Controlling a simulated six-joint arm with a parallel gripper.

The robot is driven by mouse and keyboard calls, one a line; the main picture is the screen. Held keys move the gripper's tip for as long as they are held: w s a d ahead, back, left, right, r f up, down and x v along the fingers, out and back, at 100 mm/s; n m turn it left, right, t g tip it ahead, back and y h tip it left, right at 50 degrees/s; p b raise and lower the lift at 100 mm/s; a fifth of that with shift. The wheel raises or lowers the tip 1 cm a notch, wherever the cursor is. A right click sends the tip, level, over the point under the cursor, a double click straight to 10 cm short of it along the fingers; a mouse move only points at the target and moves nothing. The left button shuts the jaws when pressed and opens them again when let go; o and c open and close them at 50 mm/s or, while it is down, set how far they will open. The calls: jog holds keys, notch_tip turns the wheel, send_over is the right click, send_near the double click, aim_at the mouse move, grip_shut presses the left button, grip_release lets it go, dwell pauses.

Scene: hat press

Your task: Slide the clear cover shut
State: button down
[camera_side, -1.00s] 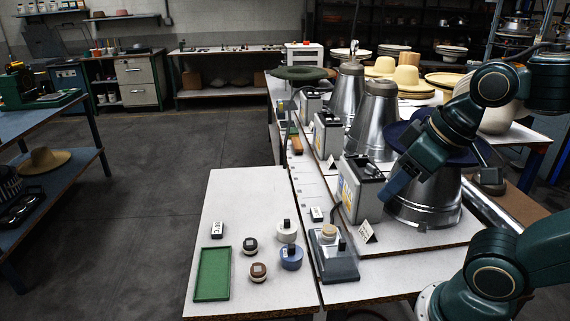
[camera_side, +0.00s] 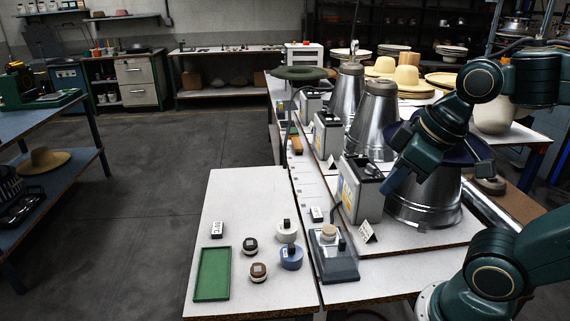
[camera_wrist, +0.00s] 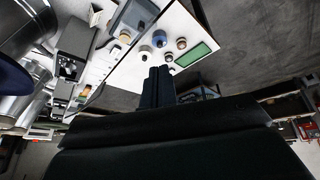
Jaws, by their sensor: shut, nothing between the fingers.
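My gripper (camera_side: 391,188) is shut and empty. It hangs beside the grey control box (camera_side: 359,186) of the nearest press, in front of the metal cone with the dark blue hat (camera_side: 458,155). Its closed fingers also show in the wrist view (camera_wrist: 158,86), in front of the white table. A low grey device (camera_side: 335,262) with a beige round top sits near the table's front edge; its grey body also shows in the wrist view (camera_wrist: 136,18). I cannot clearly make out the clear cover or how far it stands open. My gripper is apart from the grey device.
Several small round pots, including a blue one (camera_side: 291,257), stand left of the device beside a green tray (camera_side: 212,275). A small folded sign (camera_side: 367,232) stands right of the device. More metal cones (camera_side: 375,115) and boxes line the table behind.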

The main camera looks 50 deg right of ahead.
jog(key=w+f+n+g, duration=0.1)
jog(key=w+n, duration=0.1)
jog(key=n, duration=0.2)
jog(key=n+g+y, duration=0.3)
jog(key=n+g, duration=0.4)
jog(key=n, duration=1.4)
send_over(343, 254)
notch_tip(343, 254, down, 11)
jog(key=shift+s+a, duration=0.25)
jog(key=x, duration=1)
jog(key=shift+w+d, duration=1.55)
